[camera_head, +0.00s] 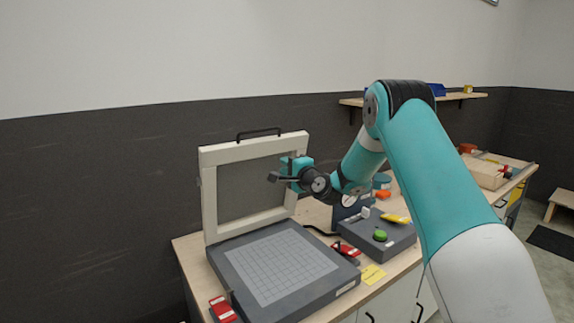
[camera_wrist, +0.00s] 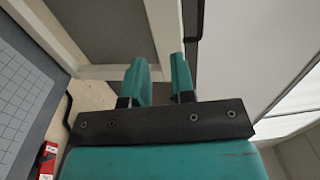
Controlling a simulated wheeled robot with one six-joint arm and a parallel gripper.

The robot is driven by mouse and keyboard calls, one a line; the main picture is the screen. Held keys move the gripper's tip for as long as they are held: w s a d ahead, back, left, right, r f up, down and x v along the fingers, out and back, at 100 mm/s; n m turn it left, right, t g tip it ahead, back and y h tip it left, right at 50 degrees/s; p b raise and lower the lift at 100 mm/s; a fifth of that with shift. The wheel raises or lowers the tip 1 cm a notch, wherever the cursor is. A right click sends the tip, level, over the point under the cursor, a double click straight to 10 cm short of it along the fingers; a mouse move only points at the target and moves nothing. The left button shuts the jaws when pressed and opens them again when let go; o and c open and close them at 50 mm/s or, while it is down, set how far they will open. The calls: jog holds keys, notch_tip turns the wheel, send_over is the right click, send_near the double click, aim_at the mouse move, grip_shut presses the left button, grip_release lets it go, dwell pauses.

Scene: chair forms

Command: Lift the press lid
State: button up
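The press lid is a cream square frame (camera_head: 208,196) with a black handle (camera_head: 258,132) on its top bar. It stands upright at the back edge of the grey press base (camera_head: 225,272), which has a gridded bed. My gripper (camera_head: 290,170) is at the right side post of the lid, near its upper corner. In the wrist view, my two teal fingers (camera_wrist: 160,78) stand apart with a gap between them, close to the corner of the cream frame (camera_wrist: 161,30). I see nothing clamped between them; whether they touch the frame is unclear.
Red clamps (camera_head: 222,309) sit on the wooden table beside the base. A grey control box (camera_head: 390,238) with a green button (camera_head: 380,235) stands to the right. A wall shelf (camera_head: 410,99) hangs behind my arm. The space above the base is clear.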

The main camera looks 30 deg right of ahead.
grip_shut()
dwell(0.6)
dwell(0.7)
grip_release()
jog(key=s+b, duration=1)
jog(key=s, duration=0.7)
jog(key=shift+s+d+f+b, duration=0.25)
jog(key=shift+d+f+b, duration=0.05)
